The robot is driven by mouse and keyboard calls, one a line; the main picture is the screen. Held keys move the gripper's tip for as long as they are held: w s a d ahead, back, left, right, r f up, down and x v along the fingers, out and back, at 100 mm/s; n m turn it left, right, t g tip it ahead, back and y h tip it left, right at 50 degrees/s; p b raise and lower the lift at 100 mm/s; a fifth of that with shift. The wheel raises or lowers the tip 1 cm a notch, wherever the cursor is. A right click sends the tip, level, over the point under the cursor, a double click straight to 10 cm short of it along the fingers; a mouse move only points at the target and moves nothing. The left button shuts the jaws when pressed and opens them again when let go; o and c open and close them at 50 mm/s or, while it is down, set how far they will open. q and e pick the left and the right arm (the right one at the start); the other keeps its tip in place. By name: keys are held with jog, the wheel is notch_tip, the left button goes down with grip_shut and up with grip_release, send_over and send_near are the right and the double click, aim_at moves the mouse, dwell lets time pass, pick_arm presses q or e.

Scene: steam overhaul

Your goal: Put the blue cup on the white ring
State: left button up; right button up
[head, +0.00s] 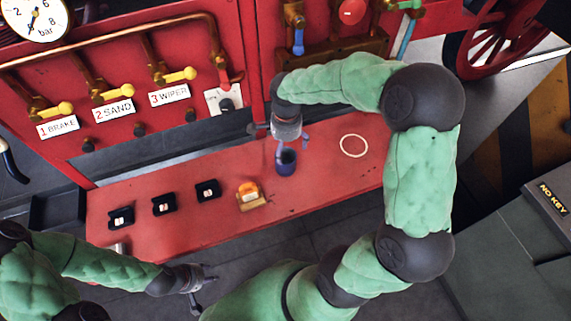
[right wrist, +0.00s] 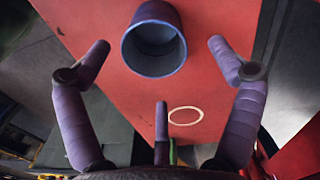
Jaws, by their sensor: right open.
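The blue cup (head: 286,164) stands upright on the red bench, left of the white ring (head: 353,146). The white ring lies flat and empty on the bench. My right gripper (head: 291,147) is open just above the cup. In the right wrist view the cup (right wrist: 155,42) shows its open mouth ahead of the spread fingers, with a finger on either side and no visible grip. The white ring (right wrist: 186,115) also shows there, below and right of the cup. My left gripper (head: 203,284) is open and empty in front of the bench.
An orange button on a wooden block (head: 250,194) and several black holders (head: 164,204) stand on the bench left of the cup. A red panel with brass pipes and yellow-handled levers (head: 113,95) rises behind. The bench between cup and ring is clear.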

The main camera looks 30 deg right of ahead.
aim_at(286, 161)
jog(key=shift+s+a+f+b, duration=0.15)
jog(key=shift+f+b, duration=0.4)
jog(key=shift+f, duration=1.2)
jog(key=shift+a+f+b, duration=0.1)
jog(key=shift+f+b, duration=0.4)
jog(key=shift+f, duration=1.2)
jog(key=shift+r, duration=0.1)
jog(key=c, duration=1.4)
jog(key=shift+r, duration=0.5)
notch_tip(286, 161, up, 2)
jog(key=shift+r+p, duration=0.1)
jog(key=shift+p, duration=0.4)
jog(key=s+a+r+p, duration=0.1)
jog(key=s+a+r, duration=0.1)
jog(key=s+r, duration=0.1)
jog(key=s+a+r+p, duration=0.1)
jog(key=s+a+r, duration=0.2)
jog(key=s, duration=0.1)
jog(key=s+a+r+p, duration=0.1)
jog(key=s+a+r, duration=0.2)
jog(key=s, duration=0.1)
jog(key=shift+s+a+r+p, duration=0.15)
jog(key=shift+s+r+p, duration=0.05)
jog(key=shift+r+p, duration=0.2)
